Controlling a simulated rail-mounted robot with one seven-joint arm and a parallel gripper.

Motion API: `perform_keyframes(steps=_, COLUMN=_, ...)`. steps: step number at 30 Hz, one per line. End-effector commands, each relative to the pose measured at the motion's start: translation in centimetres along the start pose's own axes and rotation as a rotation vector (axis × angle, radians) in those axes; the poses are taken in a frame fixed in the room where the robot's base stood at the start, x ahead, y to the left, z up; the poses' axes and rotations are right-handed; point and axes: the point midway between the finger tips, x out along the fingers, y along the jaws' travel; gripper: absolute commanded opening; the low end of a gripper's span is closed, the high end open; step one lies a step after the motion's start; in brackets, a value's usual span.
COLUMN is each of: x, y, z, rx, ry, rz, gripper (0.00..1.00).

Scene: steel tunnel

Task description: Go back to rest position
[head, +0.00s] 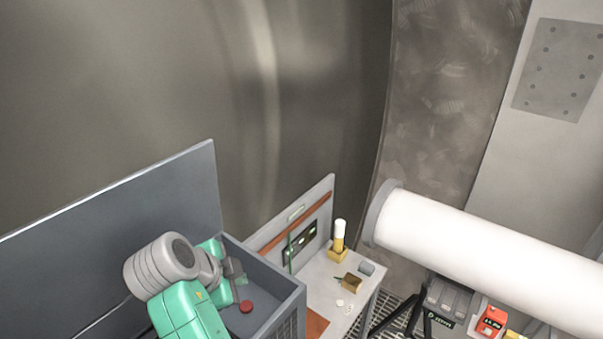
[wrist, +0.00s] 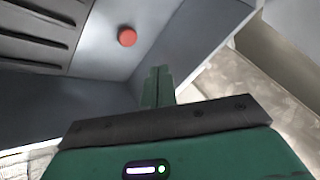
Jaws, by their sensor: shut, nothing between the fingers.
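My arm, green and grey, reaches in from the bottom of the head view. My gripper (head: 239,279) is at the grey open-topped bin (head: 289,297), above or inside its left part; the exact height is hard to tell. In the wrist view the narrow green fingers of my gripper (wrist: 158,84) are together, with nothing between them. A red round object (head: 246,306) lies in the bin, apart from the fingers. It also shows in the wrist view (wrist: 127,37), up and left of the fingertips.
A tall grey panel (head: 110,225) stands behind my arm. Right of the bin is a workbench (head: 322,272) with a yellow-and-white bottle (head: 339,237), a brown block (head: 352,282) and small parts. A large white pipe (head: 490,255) crosses the right side. Open space lies above the bin.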

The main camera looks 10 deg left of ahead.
Motion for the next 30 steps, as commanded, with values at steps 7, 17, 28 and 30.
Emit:
perform_keyframes(steps=7, x=-11.7, y=-5.2, z=-7.0, rx=-0.361, ry=0.049, rz=-0.681, gripper=0.0)
perform_keyframes(steps=17, x=-30.7, y=3.4, z=-23.7, rx=-0.631, ry=0.968, rz=-1.047, gripper=0.0)
perform_keyframes(steps=28, x=-35.5, y=7.6, z=-26.5, rx=-0.676, ry=1.251, rz=-0.993, gripper=0.0)
perform_keyframes(steps=30, x=-35.5, y=7.6, z=-26.5, rx=-0.676, ry=1.25, rz=-0.993, gripper=0.0)
